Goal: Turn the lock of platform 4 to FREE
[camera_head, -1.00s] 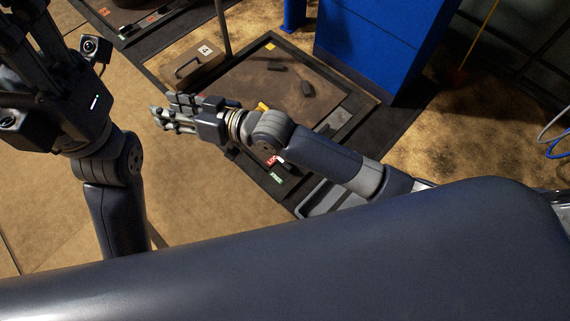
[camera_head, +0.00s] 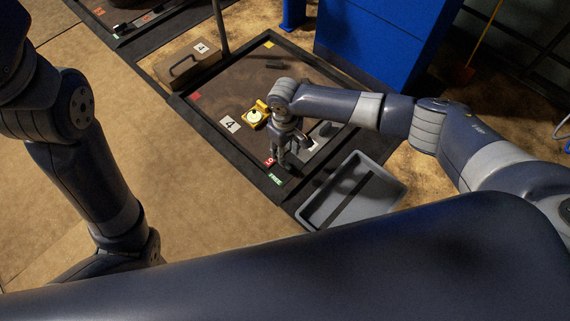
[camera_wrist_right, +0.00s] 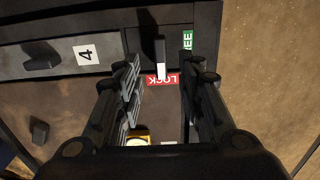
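Platform 4 (camera_head: 215,82) is a brown plate in a dark frame with a white "4" label. Its red LOCK label (camera_head: 270,161) and green FREE label (camera_head: 275,180) are on the near edge. In the right wrist view a dark lock lever (camera_wrist_right: 160,48) has its white tip at the red LOCK label (camera_wrist_right: 162,80); the green FREE label (camera_wrist_right: 187,40) is to its right. My right gripper (camera_head: 283,163) points down over the lock and hides the lever in the head view. In the wrist view its fingers (camera_wrist_right: 165,72) are apart, with the lever ahead between them. My left gripper is out of view.
A yellow device with a white round top (camera_head: 254,116) sits on the platform beside my right gripper. A grey tray (camera_head: 383,195) lies at the right. A brown box with a handle (camera_head: 186,66) and a blue cabinet (camera_head: 372,45) stand behind. Open floor lies at the left.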

